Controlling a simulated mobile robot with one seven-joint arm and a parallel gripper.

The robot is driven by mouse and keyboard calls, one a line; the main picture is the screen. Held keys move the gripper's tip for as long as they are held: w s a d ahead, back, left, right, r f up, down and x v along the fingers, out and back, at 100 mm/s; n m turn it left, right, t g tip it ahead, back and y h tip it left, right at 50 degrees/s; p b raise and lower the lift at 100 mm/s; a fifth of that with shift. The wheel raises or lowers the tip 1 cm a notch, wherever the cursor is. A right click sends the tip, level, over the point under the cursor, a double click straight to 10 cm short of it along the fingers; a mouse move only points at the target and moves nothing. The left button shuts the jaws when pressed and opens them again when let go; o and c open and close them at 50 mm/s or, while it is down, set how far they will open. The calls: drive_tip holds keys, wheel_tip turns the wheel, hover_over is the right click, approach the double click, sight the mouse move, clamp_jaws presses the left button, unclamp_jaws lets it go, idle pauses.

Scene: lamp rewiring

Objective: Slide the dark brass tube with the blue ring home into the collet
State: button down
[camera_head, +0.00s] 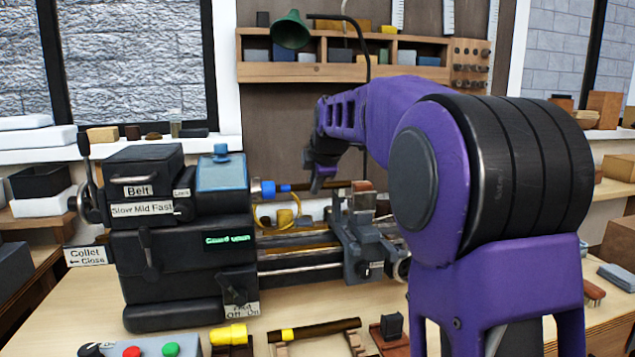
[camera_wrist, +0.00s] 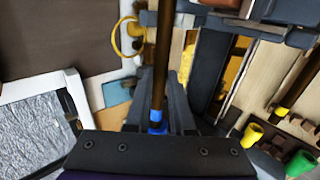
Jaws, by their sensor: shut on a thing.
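The dark brass tube (camera_wrist: 162,60) lies along the middle of the wrist view, with its blue ring (camera_wrist: 157,115) at the lower end. In the head view the blue ring (camera_head: 285,188) faces the machine's spindle. My gripper (camera_head: 318,182) is shut on the tube, to the right of the ring; its fingers (camera_wrist: 160,100) flank the tube. The ring end is close to the nose; I cannot tell whether the tip is inside the bore.
The black headstock (camera_head: 180,235) has a collet lever and labels at left. A grey carriage (camera_head: 362,235) stands on the bed right of it. A yellow hoop (camera_head: 286,218) is below the tube. A yellow-ringed tube (camera_head: 325,328) lies on a rest in front.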

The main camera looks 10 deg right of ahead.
drive_tip(key=shift+a, duration=0.55)
drive_tip(key=c, duration=0.7)
unclamp_jaws()
